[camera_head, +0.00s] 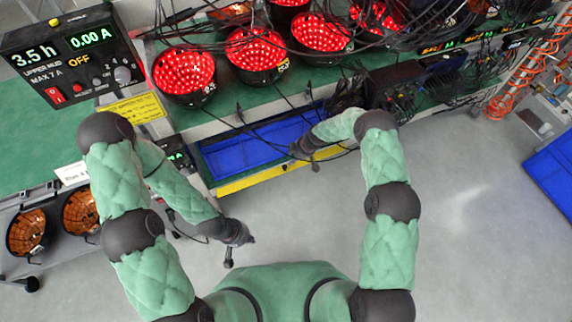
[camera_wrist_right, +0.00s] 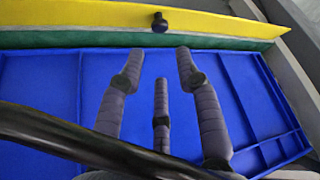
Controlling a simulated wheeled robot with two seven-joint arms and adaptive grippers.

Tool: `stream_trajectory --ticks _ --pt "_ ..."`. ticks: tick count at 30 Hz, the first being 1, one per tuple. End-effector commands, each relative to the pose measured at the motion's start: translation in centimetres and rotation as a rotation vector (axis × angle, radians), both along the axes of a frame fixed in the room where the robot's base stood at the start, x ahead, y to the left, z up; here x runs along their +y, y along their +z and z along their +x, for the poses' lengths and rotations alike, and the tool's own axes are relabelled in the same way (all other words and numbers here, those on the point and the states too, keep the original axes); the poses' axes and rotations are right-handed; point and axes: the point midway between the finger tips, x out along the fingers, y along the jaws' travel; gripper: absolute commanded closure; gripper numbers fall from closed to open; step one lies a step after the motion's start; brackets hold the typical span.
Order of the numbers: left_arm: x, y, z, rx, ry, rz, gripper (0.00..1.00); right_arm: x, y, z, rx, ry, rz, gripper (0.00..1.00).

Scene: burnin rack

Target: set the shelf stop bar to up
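A yellow bar (camera_head: 262,180), which looks like the shelf stop bar, runs along the front edge of the rack's lower shelf. In the right wrist view the yellow bar (camera_wrist_right: 90,15) crosses the top, with a small black knob (camera_wrist_right: 159,22) on it. My left gripper (camera_head: 240,250) hangs open and empty over the floor, left of centre.
A blue tray (camera_head: 238,152) with compartments lies behind the bar. Black cables (camera_head: 262,134) hang in front of the rack near my right gripper, and a dark curved strand (camera_wrist_right: 90,145) crosses the wrist view. Red-lit lamps (camera_head: 182,72) stand above. The grey floor (camera_head: 460,220) is clear.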

Motion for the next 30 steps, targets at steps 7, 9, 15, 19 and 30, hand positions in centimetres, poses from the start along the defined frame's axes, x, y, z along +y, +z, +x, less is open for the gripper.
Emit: stream_trajectory --ticks 7,9,15,19,30 --pt "0.0 -2.1 0.0 0.000 0.000 0.000 1.00 1.6 -4.5 0.7 0.001 0.002 -0.001 0.66" --pt "0.0 -2.6 0.0 0.000 0.000 0.000 1.00 2.0 -5.6 0.9 0.001 0.003 0.000 0.66" --pt "0.0 -3.7 0.0 0.000 0.000 0.000 1.00 2.8 -7.9 1.4 0.001 0.000 0.000 0.66" --pt "0.0 -3.9 0.0 0.000 0.000 0.000 1.00 3.2 -8.7 1.6 0.002 0.001 0.000 0.66" --pt "0.0 -3.9 0.0 0.000 0.000 0.000 1.00 3.3 -8.8 1.7 0.001 0.000 0.000 0.71"
